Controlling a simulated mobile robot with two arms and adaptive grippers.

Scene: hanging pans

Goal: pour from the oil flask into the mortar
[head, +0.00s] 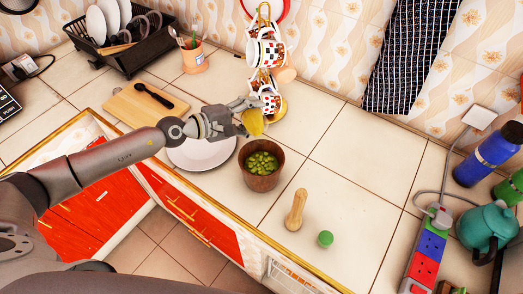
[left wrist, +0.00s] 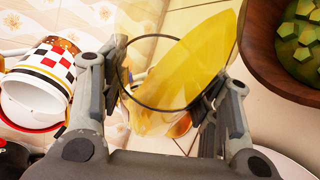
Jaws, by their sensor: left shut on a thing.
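The oil flask (head: 253,123) is clear glass with yellow oil inside. My left gripper (head: 246,110) is shut on it and holds it above the counter, just behind and left of the mortar's rim. In the left wrist view the flask (left wrist: 200,60) sits between my fingers (left wrist: 165,100), and its oil lies slanted against the glass, so it looks tilted. The mortar (head: 262,184) is a brown bowl holding green chunks; its wall (left wrist: 262,65) shows at the right of the left wrist view. No stream of oil is visible. My right gripper is not in view.
A white plate (head: 203,158) lies under my left arm, left of the mortar. Checkered mugs (head: 266,52) hang on a stand close behind the flask.

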